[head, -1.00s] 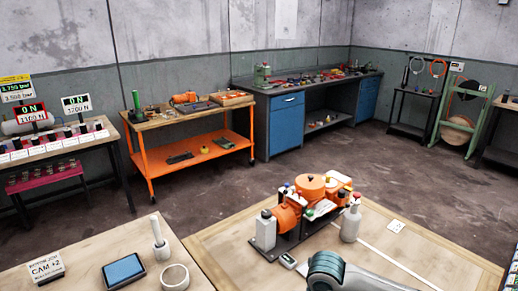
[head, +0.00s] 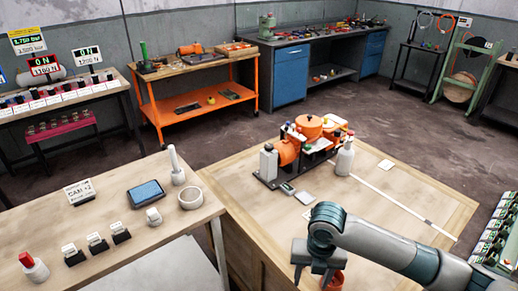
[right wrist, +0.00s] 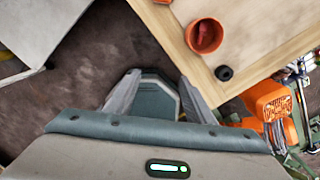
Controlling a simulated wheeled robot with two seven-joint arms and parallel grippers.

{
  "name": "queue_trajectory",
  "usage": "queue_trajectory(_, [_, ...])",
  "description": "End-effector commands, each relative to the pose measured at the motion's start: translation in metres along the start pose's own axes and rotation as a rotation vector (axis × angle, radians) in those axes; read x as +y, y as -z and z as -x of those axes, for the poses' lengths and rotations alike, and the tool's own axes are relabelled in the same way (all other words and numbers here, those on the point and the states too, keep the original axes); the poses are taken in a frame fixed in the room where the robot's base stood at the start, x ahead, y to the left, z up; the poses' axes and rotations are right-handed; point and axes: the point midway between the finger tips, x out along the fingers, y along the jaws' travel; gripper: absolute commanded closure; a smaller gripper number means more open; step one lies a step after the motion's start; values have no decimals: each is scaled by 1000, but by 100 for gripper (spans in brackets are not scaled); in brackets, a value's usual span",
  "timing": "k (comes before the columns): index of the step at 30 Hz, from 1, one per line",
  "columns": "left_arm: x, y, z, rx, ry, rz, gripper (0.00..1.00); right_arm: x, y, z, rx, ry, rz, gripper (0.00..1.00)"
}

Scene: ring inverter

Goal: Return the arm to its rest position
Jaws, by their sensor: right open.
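My right arm (head: 390,245) comes in from the lower right in the head view and bends down at the near edge of the wooden table (head: 420,190). My right gripper (head: 312,276) hangs there, partly hidden by the arm. In the right wrist view the right gripper (right wrist: 160,88) has its two fingers spread apart, with nothing held between them. Dark floor and a grey-teal block, perhaps part of my own body, show behind the fingers. My left gripper is in neither view.
An orange cup (head: 336,282) stands by the table's near edge, close to my gripper; it also shows in the right wrist view (right wrist: 205,37). An orange pump assembly (head: 305,140) and a white bottle (head: 345,160) stand farther back. A side table (head: 110,220) is at left.

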Motion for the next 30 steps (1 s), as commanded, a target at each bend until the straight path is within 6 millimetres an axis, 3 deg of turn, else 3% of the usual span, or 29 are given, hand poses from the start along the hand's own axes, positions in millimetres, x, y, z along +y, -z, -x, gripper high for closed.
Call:
queue_trajectory(4, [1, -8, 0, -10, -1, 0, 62, 7, 7, -4, 0, -23, -41, 51])
queue_trajectory(17, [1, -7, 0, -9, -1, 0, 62, 36, 37, -19, 1, -137, -282, 51])
queue_trajectory(23, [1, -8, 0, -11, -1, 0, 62, 56, 64, -30, 25, -239, -544, 51])
queue_trajectory(30, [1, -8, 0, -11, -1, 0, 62, 63, 95, -40, 80, -366, -1012, 51])
